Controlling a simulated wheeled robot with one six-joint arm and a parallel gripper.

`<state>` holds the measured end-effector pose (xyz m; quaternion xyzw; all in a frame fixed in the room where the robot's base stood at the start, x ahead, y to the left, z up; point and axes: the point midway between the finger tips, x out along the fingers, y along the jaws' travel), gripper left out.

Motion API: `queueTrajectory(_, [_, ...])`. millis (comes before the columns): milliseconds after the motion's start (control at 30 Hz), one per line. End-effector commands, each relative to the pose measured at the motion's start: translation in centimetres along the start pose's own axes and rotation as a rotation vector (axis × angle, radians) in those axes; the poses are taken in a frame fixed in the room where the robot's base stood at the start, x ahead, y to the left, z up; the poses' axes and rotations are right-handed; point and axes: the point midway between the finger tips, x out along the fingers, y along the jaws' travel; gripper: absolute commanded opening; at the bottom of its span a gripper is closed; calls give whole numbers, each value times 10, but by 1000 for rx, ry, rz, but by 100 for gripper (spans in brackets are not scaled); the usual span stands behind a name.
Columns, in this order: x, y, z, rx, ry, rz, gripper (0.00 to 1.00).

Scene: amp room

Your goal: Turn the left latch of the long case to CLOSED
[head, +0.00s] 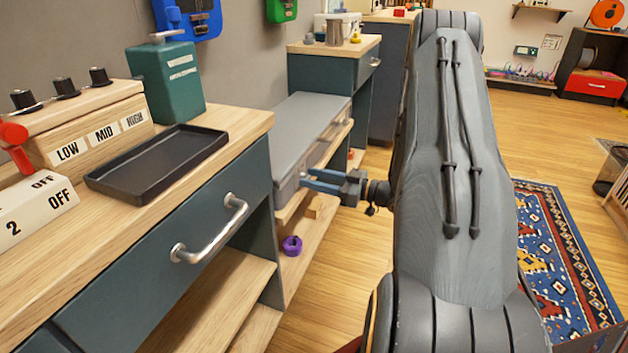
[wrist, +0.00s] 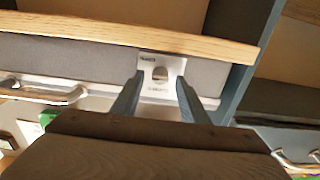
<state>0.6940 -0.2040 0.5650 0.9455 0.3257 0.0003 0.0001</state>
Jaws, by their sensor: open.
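The long grey case (head: 312,120) lies on the shelf unit beyond the near counter. Its grey front (wrist: 70,62) spans the wrist view under a wooden edge. A pale latch plate (wrist: 147,72) with a small round turning piece (wrist: 160,73) sits on that front. Small lettering shows above and below the turning piece, too blurred to read surely. My gripper (wrist: 160,80) is open, its two fingers on either side of the plate. I cannot tell whether they touch it. In the head view my gripper (head: 308,180) reaches left to the case's front; the latch is hidden there.
A chrome handle (wrist: 45,94) is left of the latch in the wrist view. A wooden edge (wrist: 100,28) runs close above the latch. The near counter has a drawer handle (head: 210,229) and black tray (head: 158,162). A purple ring (head: 292,245) lies on a lower shelf.

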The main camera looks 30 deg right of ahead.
Motion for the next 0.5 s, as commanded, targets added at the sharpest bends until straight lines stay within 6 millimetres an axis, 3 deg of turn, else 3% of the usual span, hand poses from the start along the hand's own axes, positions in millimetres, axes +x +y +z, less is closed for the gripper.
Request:
queueTrajectory(233, [1,0,0,0,0,1,40])
queueTrajectory(467, [1,0,0,0,-1,1,1])
queueTrajectory(500, [1,0,0,0,-1,1,0])
